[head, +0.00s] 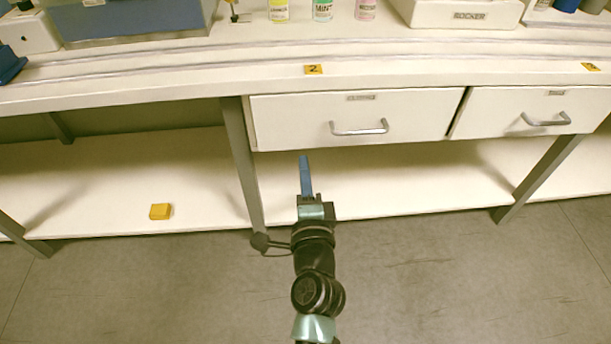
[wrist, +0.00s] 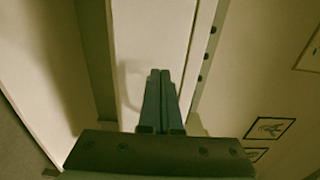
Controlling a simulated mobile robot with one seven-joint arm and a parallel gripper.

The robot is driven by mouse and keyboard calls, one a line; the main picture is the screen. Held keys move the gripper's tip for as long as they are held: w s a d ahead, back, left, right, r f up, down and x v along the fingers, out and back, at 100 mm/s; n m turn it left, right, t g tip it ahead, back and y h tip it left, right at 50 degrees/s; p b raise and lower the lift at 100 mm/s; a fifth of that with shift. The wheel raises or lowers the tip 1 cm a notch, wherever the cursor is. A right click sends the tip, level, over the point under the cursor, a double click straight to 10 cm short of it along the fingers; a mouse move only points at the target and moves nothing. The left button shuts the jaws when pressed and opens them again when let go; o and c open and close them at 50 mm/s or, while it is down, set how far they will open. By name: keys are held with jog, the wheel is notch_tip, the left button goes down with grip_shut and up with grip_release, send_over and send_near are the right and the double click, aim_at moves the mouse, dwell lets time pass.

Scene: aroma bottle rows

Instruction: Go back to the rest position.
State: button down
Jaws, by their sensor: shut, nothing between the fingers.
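My gripper (head: 305,162) is below the left drawer in the head view, pointing away from me toward the bench. Its blue fingers are together with nothing between them. In the wrist view the shut fingers (wrist: 159,75) point toward a pale panel, and a faint curved shape shows beside them. The arm reaches up from the bottom of the head view, over the grey floor.
Two shut drawers, left (head: 290,120) and right (head: 500,105), hang under the bench. Bottles labelled yellow (head: 279,10), green (head: 322,11) and pink (head: 366,10) stand on top. A yellow block (head: 160,211) lies on the lower shelf. Grey legs (head: 243,165) flank the openings; the floor (head: 420,280) is clear.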

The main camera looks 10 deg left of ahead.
notch_tip(320, 180, up, 28)
jog(key=s+d+n+t, duration=0.2)
jog(key=d+n+t, duration=0.15)
jog(key=n, duration=0.65)
jog(key=s+d+r+n+t+h, duration=0.25)
jog(key=s+r, duration=0.35)
jog(key=r, duration=0.5)
jog(key=s+d+r+n+t+h, duration=0.2)
jog(key=s+d+r+t+h, duration=0.15)
jog(key=s+r, duration=0.5)
notch_tip(320, 180, up, 36)
jog(key=w+p, duration=0.1)
jog(key=p, duration=3.3)
jog(key=shift+w+f+t, duration=0.2)
jog(key=shift+t, duration=0.15)
jog(key=shift+d, duration=0.1)
